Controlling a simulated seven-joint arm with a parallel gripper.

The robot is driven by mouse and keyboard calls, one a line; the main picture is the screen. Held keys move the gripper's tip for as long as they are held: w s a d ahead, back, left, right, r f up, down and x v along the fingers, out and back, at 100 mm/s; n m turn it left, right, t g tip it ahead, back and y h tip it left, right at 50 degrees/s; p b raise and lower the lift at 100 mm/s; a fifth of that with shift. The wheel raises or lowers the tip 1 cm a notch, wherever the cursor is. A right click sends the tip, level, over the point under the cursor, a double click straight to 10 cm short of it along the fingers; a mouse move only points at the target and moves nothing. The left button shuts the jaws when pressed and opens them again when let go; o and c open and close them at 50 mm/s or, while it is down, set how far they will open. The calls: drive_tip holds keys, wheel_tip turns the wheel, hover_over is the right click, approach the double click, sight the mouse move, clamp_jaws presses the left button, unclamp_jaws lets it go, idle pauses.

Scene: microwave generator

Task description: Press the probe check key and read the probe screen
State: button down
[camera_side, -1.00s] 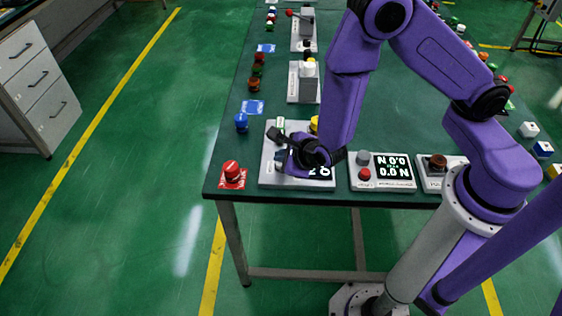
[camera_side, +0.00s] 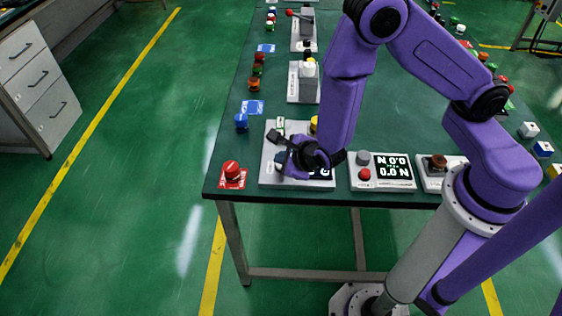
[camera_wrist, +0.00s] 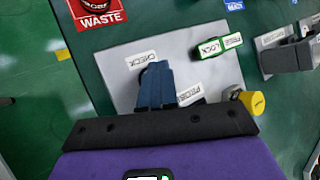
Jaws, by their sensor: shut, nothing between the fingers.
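The grey-white probe panel (camera_side: 271,160) lies flat near the front left corner of the green table; it also shows in the wrist view (camera_wrist: 115,65). A CHECK label (camera_wrist: 140,59) and a PROBE label (camera_wrist: 189,95) are on it. My gripper (camera_wrist: 154,70) is shut, with its blue fingertips over the panel just beside the CHECK label. The key there is hidden under the fingers, and I cannot tell whether they touch it. In the side view my gripper (camera_side: 282,158) is low over the panel. A dark screen (camera_side: 319,172) shows partly behind my wrist; its reading is not legible.
A green LOCK piece (camera_wrist: 217,46) and a yellow knob (camera_wrist: 249,101) stand on the panel. A red knob on a WASTE card (camera_side: 233,180) is left of it. Open floor lies in front of the table.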

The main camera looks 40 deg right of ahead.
drive_tip(key=shift+r, duration=0.95)
drive_tip(key=shift+r, duration=0.1)
drive_tip(key=shift+r, duration=2.4)
